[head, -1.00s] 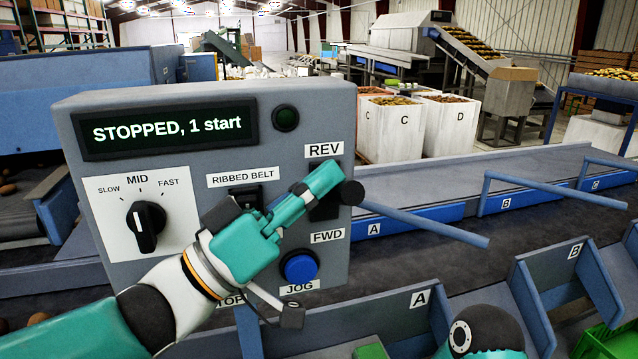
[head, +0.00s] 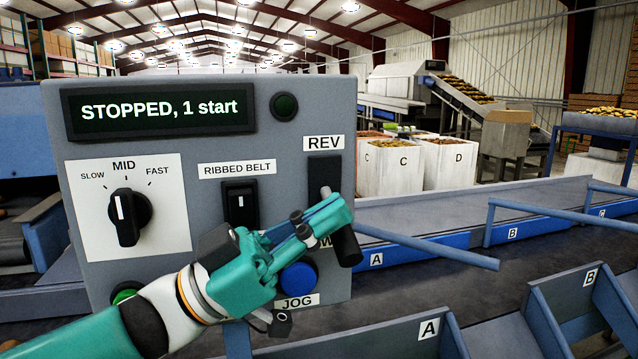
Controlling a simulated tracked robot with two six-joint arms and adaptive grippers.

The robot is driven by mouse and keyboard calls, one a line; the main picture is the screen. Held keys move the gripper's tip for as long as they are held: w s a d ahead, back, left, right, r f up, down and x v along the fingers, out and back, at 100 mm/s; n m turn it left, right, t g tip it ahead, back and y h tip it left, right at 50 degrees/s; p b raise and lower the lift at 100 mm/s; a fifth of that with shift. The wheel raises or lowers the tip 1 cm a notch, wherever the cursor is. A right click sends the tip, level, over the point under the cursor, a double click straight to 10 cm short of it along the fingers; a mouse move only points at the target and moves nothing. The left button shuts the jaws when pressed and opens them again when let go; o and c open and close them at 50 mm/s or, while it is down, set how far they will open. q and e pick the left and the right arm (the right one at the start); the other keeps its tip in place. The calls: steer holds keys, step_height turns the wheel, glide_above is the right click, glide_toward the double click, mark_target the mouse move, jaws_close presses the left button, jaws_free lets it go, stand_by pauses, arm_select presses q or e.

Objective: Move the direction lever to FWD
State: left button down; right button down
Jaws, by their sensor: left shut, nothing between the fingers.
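The direction lever is on the right of the grey control panel. Its black slot (head: 324,168) lies under the REV label (head: 323,142), and its black handle (head: 346,246) points down beside the FWD label, which the fingers mostly hide. My left gripper (head: 343,212) is shut and empty. Its fingertips lie across the lever just above the black handle, seemingly touching it. The display (head: 160,109) reads "STOPPED, 1 start". My right gripper is out of view.
The blue JOG button (head: 298,279) is just below my left gripper. The ribbed belt switch (head: 241,203) and speed knob (head: 128,217) are to the left. A green button (head: 125,292) is partly hidden by my arm. Blue conveyor rails lie to the right.

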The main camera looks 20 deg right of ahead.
arm_select(q)
steer(key=shift+f+b, duration=0.3)
steer(key=shift+f, duration=0.25)
stand_by(0.4)
steer(key=v, duration=1.2)
steer(key=shift+f, duration=0.1)
